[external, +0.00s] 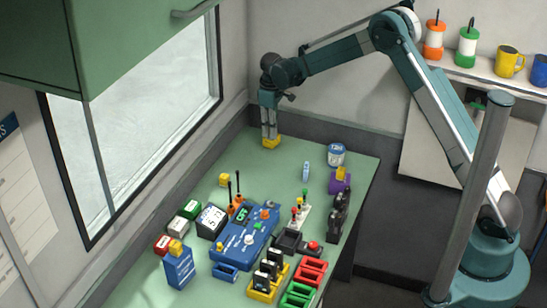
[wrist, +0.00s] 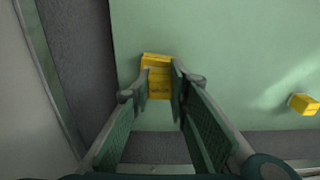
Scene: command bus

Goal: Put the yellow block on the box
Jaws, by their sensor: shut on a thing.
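A yellow block (external: 271,143) is between the fingertips of my gripper (external: 269,134), at the back left corner of the green table. In the wrist view my gripper (wrist: 160,90) is shut on this yellow block (wrist: 157,61), which covers part of the table behind it. I cannot tell whether it touches the table. A second yellow block (external: 225,180) lies on the table nearer the wall; it also shows at the right of the wrist view (wrist: 305,104). A blue box (external: 179,270) stands at the front left with a yellow piece on top.
A blue control panel (external: 259,224) with knobs and two upright sticks fills the table's middle. A jar (external: 336,155) is at the back right.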

